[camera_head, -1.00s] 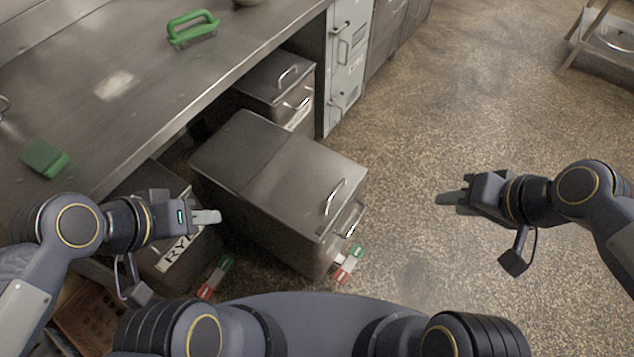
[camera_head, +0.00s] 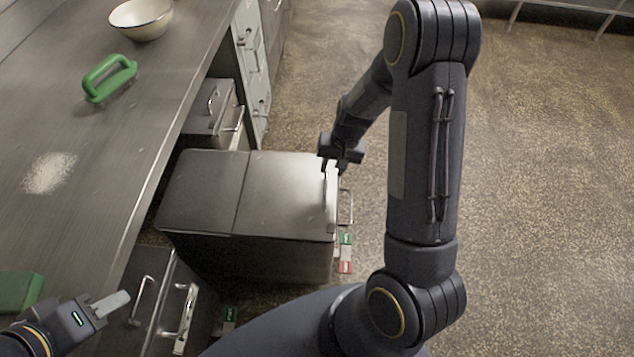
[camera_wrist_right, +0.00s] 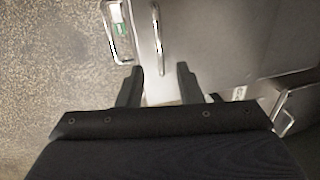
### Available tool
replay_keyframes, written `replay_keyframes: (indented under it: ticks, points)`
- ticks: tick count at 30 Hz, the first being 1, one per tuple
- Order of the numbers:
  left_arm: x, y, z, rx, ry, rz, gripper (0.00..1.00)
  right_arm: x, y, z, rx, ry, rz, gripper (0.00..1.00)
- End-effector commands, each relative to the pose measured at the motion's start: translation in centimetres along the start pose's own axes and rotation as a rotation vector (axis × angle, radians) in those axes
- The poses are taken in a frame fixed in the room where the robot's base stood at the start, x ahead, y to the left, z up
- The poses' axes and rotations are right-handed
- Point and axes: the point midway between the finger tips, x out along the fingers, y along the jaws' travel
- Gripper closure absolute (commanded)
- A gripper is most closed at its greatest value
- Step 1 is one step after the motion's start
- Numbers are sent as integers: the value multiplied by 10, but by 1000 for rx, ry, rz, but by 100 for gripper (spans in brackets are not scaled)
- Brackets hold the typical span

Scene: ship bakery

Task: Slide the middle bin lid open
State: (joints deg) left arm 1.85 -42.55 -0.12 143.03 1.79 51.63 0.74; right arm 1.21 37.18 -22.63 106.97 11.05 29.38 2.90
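The middle bin is a large steel box standing out from under the counter, with a two-part lid (camera_head: 285,200) split by a seam. The lid's bar handle (camera_head: 324,195) is at its right edge; it also shows in the right wrist view (camera_wrist_right: 157,40). My right gripper (camera_head: 333,168) is at the far end of this handle. In the right wrist view my right gripper (camera_wrist_right: 158,84) is open, with the handle ahead, in line with the gap between its fingers. My left gripper (camera_head: 112,303) is above the near bin, its finger opening unclear.
The bin's front handle (camera_head: 346,207) and green and red tags (camera_head: 345,253) are at its right side. A near bin (camera_head: 165,290) and a far bin (camera_head: 208,110) flank it. The counter (camera_head: 100,150) overhangs on the left. The floor (camera_head: 540,200) at the right is free.

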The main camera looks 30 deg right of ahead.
Motion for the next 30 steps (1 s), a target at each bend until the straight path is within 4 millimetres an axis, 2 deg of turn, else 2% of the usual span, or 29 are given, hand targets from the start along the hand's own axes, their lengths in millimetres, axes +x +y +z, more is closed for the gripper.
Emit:
replay_keyframes:
  ticks: [12,16,24,25,30]
  points:
    - [4,-2,2,0,0,0,64,62,0,1,0,-3,0,67]
    - [4,-2,2,0,0,0,64,71,0,1,0,-1,-1,67]
    - [4,-2,2,0,0,0,64,72,0,0,0,0,-2,67]
    - [4,-2,2,0,0,0,64,72,0,1,0,0,-2,69]
    - [4,-2,2,0,0,0,64,72,0,1,-1,-1,-2,91]
